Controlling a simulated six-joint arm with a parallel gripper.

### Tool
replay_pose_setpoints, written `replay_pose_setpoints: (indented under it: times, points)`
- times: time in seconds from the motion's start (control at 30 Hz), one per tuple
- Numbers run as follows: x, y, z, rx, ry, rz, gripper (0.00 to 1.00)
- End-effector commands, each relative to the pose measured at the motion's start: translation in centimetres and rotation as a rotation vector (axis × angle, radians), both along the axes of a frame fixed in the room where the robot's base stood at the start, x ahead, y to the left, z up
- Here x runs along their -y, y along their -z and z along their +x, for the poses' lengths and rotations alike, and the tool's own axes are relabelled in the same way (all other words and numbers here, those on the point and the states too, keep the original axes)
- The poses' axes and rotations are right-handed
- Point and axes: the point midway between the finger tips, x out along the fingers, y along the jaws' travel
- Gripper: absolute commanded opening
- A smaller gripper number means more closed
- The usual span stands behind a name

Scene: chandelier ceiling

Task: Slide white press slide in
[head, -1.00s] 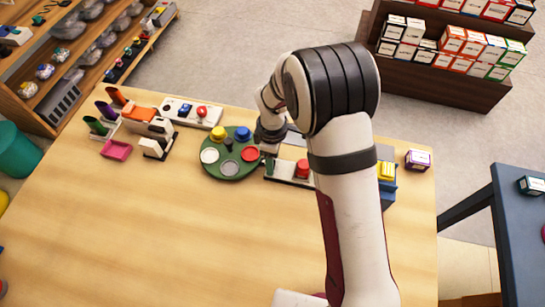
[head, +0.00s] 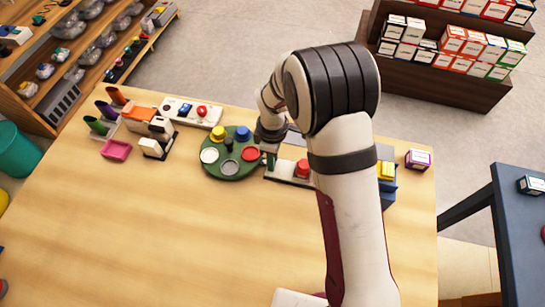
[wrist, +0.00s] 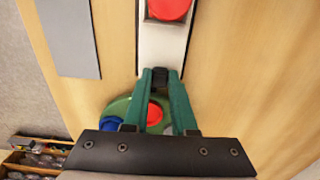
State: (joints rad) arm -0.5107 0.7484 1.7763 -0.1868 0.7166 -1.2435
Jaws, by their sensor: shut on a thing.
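The white press slide (head: 283,177) lies on the table, long and flat, with a round red piece (head: 302,168) on it. In the wrist view its white strip (wrist: 162,48) runs away from my gripper, with the red piece (wrist: 169,8) at the far end, cut by the frame. My gripper (wrist: 160,76) has green fingers, shut on a small black part at the near end of the slide. In the head view my gripper (head: 268,156) is at the slide's left end, partly hidden by my arm. My arm also hides the slide's right side.
A green round tray (head: 215,172) with coloured discs stands just left of my gripper. A grey plate (wrist: 68,35) lies beside the slide in the wrist view. A blue block with a yellow top (head: 386,171) is at the right. The front of the table (head: 170,240) is clear.

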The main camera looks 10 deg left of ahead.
Motion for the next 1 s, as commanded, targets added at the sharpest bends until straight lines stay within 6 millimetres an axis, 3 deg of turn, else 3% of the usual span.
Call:
replay_pose_setpoints:
  times: [0.83,1.0]
  points:
    - [0.0,-0.1,0.1,0.002,0.0,0.001,0.0]
    - [2.2,-0.1,0.1,0.001,0.005,0.001,0.0]
